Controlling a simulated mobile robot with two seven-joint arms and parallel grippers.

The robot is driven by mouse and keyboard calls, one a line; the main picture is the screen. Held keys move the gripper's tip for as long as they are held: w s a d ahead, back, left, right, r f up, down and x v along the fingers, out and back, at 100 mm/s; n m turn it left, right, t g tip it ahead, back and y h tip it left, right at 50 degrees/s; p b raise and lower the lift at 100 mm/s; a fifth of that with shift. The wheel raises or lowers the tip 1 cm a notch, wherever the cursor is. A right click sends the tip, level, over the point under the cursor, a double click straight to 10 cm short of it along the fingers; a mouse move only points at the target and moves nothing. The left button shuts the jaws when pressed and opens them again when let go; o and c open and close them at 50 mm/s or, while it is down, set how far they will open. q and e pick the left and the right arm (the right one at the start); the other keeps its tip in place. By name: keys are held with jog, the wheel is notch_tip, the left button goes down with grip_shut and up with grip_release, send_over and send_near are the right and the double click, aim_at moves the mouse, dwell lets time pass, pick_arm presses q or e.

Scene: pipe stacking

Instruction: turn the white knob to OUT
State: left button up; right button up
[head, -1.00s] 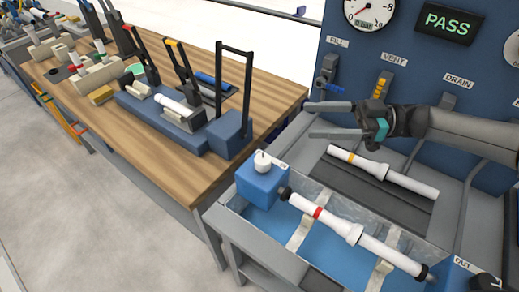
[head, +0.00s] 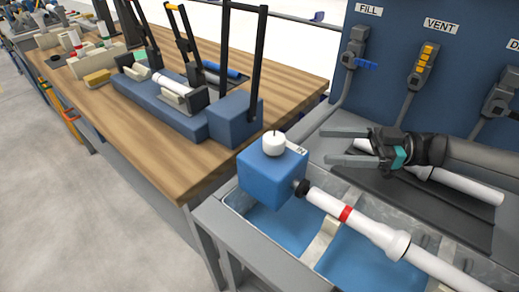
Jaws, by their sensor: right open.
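A small label with lettering too small to read lies beside the knob. My right gripper (head: 336,146) comes in from the right with its fingers apart and empty. Its fingertips point left, to the right of the knob and apart from it. My left gripper is not in view.
A white pipe with a red band (head: 375,230) lies across the tank from the block. Another white pipe (head: 460,183) lies behind, partly hidden by my right gripper. The wooden bench (head: 150,150) with clamps stands left. A blue panel (head: 395,75) with valves stands behind.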

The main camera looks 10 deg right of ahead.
aim_at(259, 152)
jog(key=b+x, duration=0.1)
jog(key=x, duration=1.2)
jog(key=shift+a+b, duration=0.35)
jog(key=shift+b, duration=0.05)
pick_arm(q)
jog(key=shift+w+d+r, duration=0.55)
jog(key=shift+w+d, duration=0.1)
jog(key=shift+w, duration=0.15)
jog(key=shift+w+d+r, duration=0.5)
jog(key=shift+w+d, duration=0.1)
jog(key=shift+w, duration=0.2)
pick_arm(e)
jog(key=shift+w+a, duration=0.25)
jog(key=shift+a, duration=0.4)
jog(key=shift+c, duration=0.2)
grip_shut()
